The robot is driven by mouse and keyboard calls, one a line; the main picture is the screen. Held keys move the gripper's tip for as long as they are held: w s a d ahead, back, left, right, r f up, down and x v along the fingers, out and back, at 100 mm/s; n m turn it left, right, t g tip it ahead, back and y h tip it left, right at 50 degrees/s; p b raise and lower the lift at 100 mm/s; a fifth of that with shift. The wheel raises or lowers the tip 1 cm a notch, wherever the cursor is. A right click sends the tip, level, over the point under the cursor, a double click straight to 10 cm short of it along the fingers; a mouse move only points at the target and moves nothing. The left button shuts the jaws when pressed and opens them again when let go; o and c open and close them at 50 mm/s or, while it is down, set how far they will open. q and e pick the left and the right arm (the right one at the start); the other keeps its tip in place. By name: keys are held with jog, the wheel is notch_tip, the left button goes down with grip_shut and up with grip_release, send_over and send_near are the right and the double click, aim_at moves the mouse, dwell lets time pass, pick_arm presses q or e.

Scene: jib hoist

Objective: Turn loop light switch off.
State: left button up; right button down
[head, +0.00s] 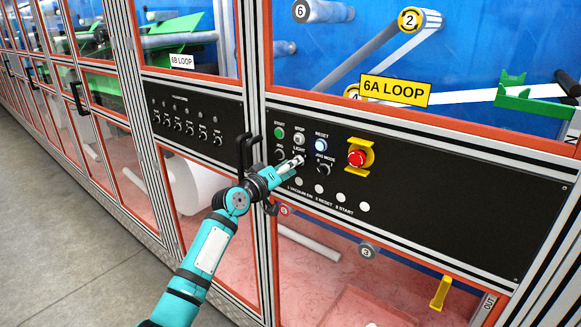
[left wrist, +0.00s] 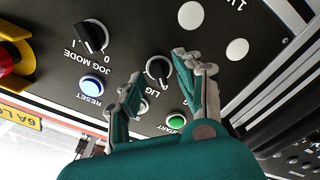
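The loop light switch, a black rotary knob (left wrist: 158,71) with a pale mark, sits on the dark control panel (head: 440,205) under a partly covered LIGHT label. In the head view my gripper hides it. My left gripper (head: 296,162) is at the panel below the STOP button (head: 299,139). In the left wrist view the left gripper (left wrist: 159,68) is open, one finger on each side of the knob. Gaps show between the fingers and the knob; contact cannot be made out. My right gripper is not in view.
The green START button (head: 279,133), lit RESET button (head: 321,145), JOG MODE knob (head: 323,169) and red emergency stop (head: 357,158) are close by. A black door handle (head: 249,152) stands out left of the panel. White buttons (head: 319,188) line the panel below.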

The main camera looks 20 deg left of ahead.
pick_arm(q)
jog(key=v, duration=1.2)
